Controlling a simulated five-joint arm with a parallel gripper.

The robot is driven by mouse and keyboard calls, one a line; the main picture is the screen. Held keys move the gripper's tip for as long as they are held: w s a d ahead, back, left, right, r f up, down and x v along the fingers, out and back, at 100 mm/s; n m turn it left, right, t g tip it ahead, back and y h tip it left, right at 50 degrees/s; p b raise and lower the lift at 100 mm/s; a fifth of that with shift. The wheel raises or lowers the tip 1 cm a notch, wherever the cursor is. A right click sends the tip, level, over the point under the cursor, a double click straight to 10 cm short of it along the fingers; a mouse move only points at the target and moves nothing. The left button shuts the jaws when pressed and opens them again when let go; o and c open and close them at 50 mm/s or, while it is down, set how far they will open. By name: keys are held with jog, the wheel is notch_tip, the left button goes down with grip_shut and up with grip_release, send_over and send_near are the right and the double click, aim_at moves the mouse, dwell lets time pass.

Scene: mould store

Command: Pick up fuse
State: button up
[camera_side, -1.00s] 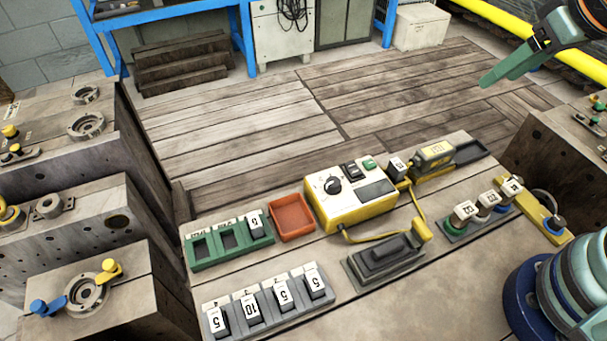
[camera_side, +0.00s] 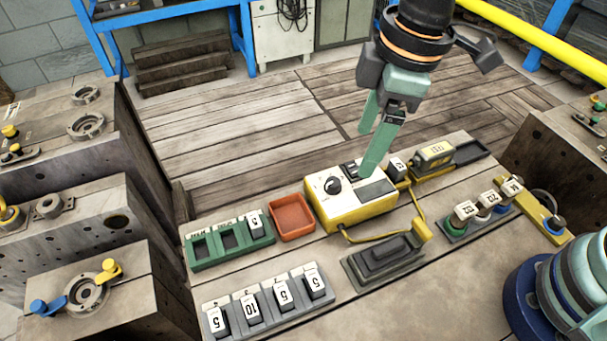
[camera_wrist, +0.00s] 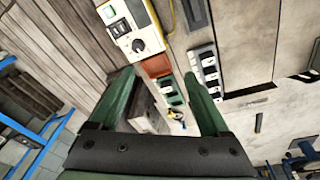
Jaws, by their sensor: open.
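Several white-faced fuses, marked 5 or 10, stand in a grey rack (camera_side: 262,327) at the front; one is the 10 fuse (camera_side: 251,310). Another fuse (camera_side: 255,224) marked 5 sits in the right slot of a green rack (camera_side: 204,265); its other two slots look empty. A small fuse-like block (camera_side: 397,166) is at the right end of the yellow tester (camera_side: 350,212). My gripper (camera_side: 367,152) is open and empty, pointing down above and behind the tester. In the wrist view, the racks show beyond the open fingers (camera_wrist: 160,78), blurred and small.
An orange tray (camera_side: 291,233) lies between green rack and tester. Several labelled plugs (camera_side: 488,200) stand at the right. Large steel mould blocks (camera_side: 95,220) rise at the left.

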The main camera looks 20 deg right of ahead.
jog(key=s+a+f+n+g+h, duration=0.1)
jog(key=s+a+f+n, duration=0.45)
jog(key=s+a, duration=0.4)
send_over(314, 280)
jog(key=f, duration=0.6)
jog(key=shift+s+a, duration=0.15)
jog(key=shift+s, duration=0.05)
jog(key=shift+w+d+f, duration=0.1)
jog(key=shift+f, duration=1.4)
jog(key=shift+w+d+f, duration=0.1)
jog(key=shift+f, duration=1.35)
grip_shut()
